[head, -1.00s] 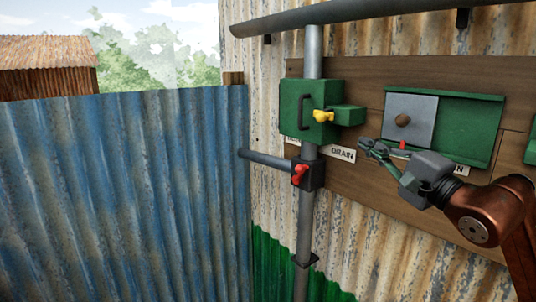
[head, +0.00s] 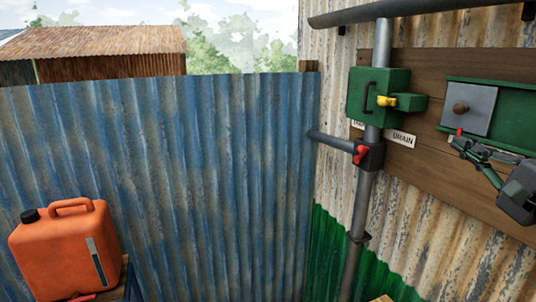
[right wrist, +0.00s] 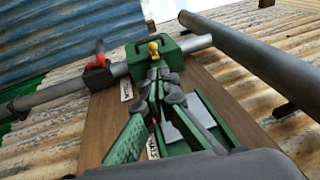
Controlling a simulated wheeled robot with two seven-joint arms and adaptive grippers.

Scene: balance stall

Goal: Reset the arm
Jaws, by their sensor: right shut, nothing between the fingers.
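My right gripper (head: 460,148) is at the right edge of the head view, its fingers shut and empty. It is in front of the board, just below the red tab (head: 459,131) of the grey plate (head: 468,108) in its green frame. I cannot tell the gap to the board. In the right wrist view the shut fingers (right wrist: 158,78) point toward the green box (right wrist: 137,52) with the yellow knob (right wrist: 153,50). My left gripper is not in view.
The green box (head: 362,95) sits on a vertical pipe (head: 358,205) with a red valve handle (head: 361,155) below. A DRAIN label (head: 403,140) is beside it. An orange jerrycan (head: 60,250) stands lower left before the blue corrugated fence (head: 200,180).

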